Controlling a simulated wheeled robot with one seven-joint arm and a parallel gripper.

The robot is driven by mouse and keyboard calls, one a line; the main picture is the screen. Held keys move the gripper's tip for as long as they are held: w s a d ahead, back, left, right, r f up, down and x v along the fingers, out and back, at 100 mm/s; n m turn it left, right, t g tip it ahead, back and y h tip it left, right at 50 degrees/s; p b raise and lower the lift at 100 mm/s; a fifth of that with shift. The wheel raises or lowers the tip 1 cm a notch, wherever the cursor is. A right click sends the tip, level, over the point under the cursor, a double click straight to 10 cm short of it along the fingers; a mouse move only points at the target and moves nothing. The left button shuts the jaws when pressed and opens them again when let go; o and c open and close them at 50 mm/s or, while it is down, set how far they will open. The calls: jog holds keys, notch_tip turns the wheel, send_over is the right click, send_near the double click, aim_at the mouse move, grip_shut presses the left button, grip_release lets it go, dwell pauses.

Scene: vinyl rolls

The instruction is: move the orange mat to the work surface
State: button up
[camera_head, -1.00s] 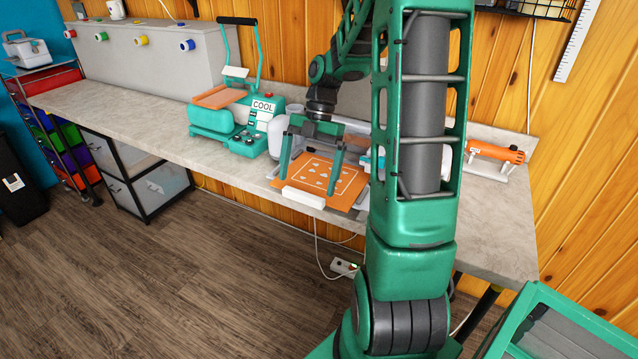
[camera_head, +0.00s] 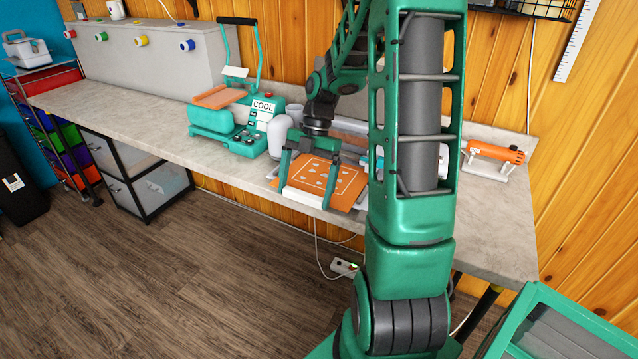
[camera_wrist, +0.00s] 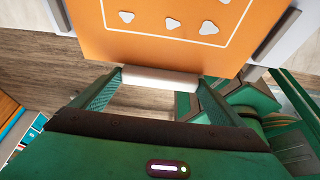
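The orange mat (camera_head: 330,174), with a white outline and several pale triangular marks, lies on the counter among pale machine parts. It fills the top of the wrist view (camera_wrist: 180,35). A white bar (camera_head: 303,198) runs along its front edge and also shows in the wrist view (camera_wrist: 160,78). My gripper (camera_head: 307,196) is over the front of the mat, its fingers apart near the two ends of the bar; it also shows in the wrist view (camera_wrist: 162,80). My arm hides the right side of the mat area.
The long grey counter (camera_head: 130,118) has a teal press (camera_head: 225,118) with an orange plate left of the mat. An orange cylinder on a stand (camera_head: 495,153) is at the right. Bare counter lies left of the press. A teal frame (camera_head: 560,325) stands at the lower right.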

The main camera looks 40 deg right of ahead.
dwell(0.4)
jog(key=shift+o, duration=0.2)
jog(key=shift+w+r, duration=0.15)
jog(key=shift+r, duration=2.05)
jog(key=c, duration=0.4)
jog(key=shift+r, duration=1.35)
jog(key=shift+c, duration=0.2)
